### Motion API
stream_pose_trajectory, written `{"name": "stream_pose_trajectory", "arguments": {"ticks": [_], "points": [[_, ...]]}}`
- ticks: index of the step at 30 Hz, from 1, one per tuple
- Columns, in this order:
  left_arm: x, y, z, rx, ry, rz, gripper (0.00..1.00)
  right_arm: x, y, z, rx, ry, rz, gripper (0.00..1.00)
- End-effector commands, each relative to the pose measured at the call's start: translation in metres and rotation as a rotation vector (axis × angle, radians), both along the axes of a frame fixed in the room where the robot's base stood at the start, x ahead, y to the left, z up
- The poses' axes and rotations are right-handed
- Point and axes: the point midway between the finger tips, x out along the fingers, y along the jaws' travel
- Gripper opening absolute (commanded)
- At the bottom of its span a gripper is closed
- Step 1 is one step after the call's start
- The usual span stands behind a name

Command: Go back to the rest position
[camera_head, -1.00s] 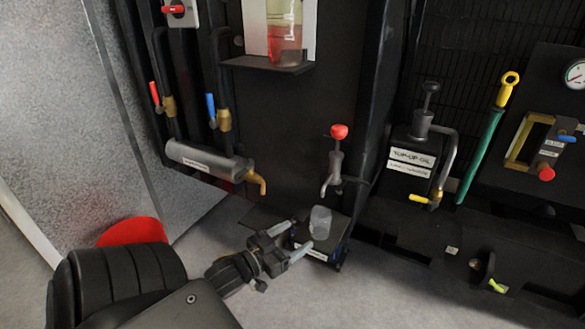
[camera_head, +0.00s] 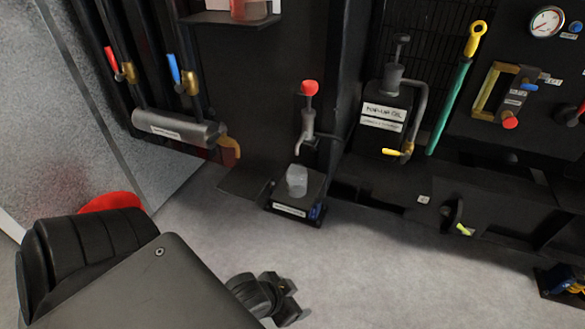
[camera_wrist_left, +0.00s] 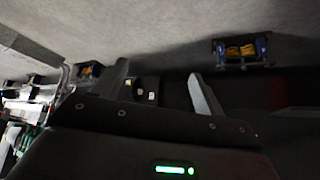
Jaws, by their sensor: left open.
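My left gripper (camera_head: 278,297) is low in the head view, over the grey floor and in front of the black stand, apart from it. Its wrist and part of its fingers are seen from behind. In the left wrist view its two fingers (camera_wrist_left: 158,76) are spread, with nothing between them. A clear cup (camera_head: 297,179) stands upright on the small black stand (camera_head: 312,191) below the red-knobbed tap (camera_head: 308,122). My right gripper is in neither view.
Behind the stand are a pipe with red and blue levers (camera_head: 178,128), a top-up oil tank (camera_head: 384,118) and a green rod with a yellow loop (camera_head: 449,105). A small dark crate (camera_head: 560,283) sits at the lower right. The floor (camera_head: 390,275) between is clear.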

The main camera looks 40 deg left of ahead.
Motion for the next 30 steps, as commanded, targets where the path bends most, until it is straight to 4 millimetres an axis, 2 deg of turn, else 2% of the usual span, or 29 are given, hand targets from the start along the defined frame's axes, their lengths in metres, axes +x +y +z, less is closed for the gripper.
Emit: {"name": "stream_pose_trajectory", "arguments": {"ticks": [12,16,20,23,26,30], "points": [[0.001,0.001,-0.001,0.002,0.001,0.001,0.72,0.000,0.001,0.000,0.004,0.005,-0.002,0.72],[0.006,0.001,-0.017,0.007,0.033,0.003,0.72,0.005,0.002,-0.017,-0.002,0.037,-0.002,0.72],[0.009,0.001,-0.059,0.015,0.099,0.006,0.72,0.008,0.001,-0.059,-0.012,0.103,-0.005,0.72],[0.001,0.005,-0.102,0.026,0.161,0.010,0.72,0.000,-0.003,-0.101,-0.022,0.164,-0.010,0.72],[-0.019,0.012,-0.143,0.038,0.222,0.015,0.72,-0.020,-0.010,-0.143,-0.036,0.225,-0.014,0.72],[-0.065,0.026,-0.190,0.061,0.308,0.022,0.72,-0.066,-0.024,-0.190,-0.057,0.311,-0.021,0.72]]}}
